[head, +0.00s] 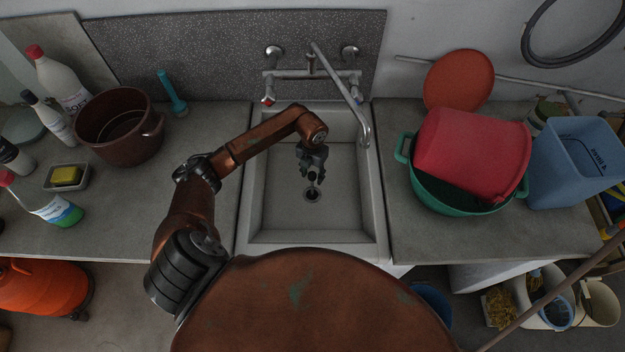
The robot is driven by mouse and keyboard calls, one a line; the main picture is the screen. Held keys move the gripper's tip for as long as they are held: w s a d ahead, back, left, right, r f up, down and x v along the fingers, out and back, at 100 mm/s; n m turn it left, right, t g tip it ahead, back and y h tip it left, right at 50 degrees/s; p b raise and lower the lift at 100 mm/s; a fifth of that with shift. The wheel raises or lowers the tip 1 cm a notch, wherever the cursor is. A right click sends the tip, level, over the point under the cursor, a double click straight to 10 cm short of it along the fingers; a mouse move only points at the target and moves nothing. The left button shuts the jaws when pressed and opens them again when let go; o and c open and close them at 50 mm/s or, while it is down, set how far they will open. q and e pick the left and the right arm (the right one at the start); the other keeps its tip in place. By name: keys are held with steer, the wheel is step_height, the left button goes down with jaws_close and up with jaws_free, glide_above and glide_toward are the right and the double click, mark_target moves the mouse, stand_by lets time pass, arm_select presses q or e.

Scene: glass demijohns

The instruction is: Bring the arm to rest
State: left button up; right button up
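My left arm reaches in from the left over the counter, and my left gripper (314,178) hangs pointing down over the sink (345,205), above the drain. The gripper is small and dark here, so I cannot tell whether its fingers are open or shut. No held object can be made out. My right gripper is not in view.
A tap (345,80) with a long spout stands behind the sink. A brown pot (120,128) and several bottles stand on the left counter. A red bucket (470,152) lies in a green tub (450,196) beside a blue bin (575,165) on the right.

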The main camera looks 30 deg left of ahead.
arm_select(q)
steer(key=shift+r, duration=0.95)
